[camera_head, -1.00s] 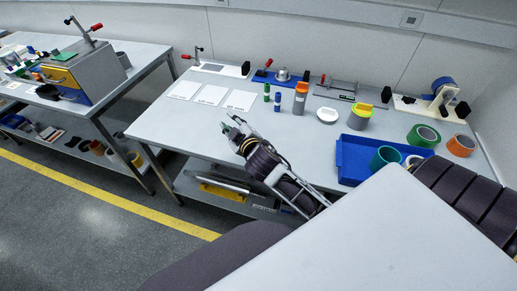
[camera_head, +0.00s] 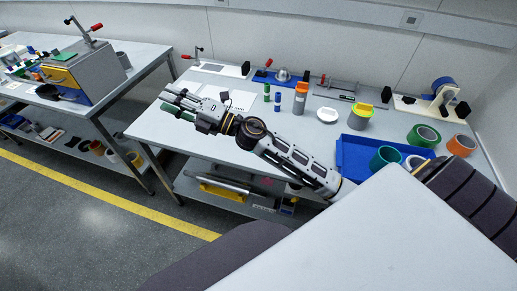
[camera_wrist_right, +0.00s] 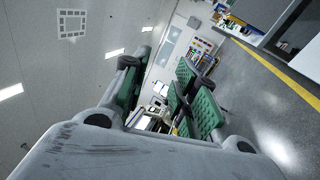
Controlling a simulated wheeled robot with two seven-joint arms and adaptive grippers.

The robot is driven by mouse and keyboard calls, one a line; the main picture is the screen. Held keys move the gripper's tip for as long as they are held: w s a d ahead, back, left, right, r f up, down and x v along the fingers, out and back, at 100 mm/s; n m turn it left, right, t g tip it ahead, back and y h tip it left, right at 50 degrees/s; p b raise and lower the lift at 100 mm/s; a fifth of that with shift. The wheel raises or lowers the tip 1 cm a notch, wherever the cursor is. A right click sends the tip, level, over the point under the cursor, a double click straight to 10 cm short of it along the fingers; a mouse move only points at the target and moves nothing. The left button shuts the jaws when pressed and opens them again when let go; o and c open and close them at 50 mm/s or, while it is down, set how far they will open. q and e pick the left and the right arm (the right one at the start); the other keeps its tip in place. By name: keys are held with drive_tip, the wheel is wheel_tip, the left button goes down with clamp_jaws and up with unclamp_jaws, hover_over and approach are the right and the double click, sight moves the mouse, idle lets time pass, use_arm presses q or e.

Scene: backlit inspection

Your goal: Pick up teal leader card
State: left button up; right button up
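My right gripper (camera_head: 172,104) reaches left above the left part of the workbench, in front of the white cards (camera_head: 242,98), and partly hides them. In the right wrist view its green-padded fingers (camera_wrist_right: 160,95) stand apart with nothing between them. A small flat green piece (camera_head: 64,57) lies on the grey box on the left table, well beyond the gripper. I cannot tell whether it is the teal leader card; no other card of that colour is clear. My left gripper is not in view.
The workbench (camera_head: 290,150) carries green and blue markers, an orange-topped bottle (camera_head: 300,97), a white dish (camera_head: 327,115), a blue tray (camera_head: 352,160) and tape rolls (camera_head: 423,135). The grey box (camera_head: 85,75) with a red-handled lever stands on the left table. A floor gap separates the tables.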

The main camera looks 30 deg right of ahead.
wheel_tip(320, 180, down, 13)
drive_tip(key=s+n+g+h, duration=0.3)
drive_tip(key=n+g+h, duration=0.1)
drive_tip(key=n+g, duration=1)
drive_tip(key=w+d+f+n+g+h, duration=0.1)
drive_tip(key=d+h, duration=1)
drive_tip(key=d, duration=1.5)
drive_tip(key=shift+f+g, duration=0.4)
drive_tip(key=shift+f, duration=0.5)
drive_tip(key=shift+a, duration=0.1)
wheel_tip(320, 180, down, 7)
drive_tip(key=shift+f, duration=0.85)
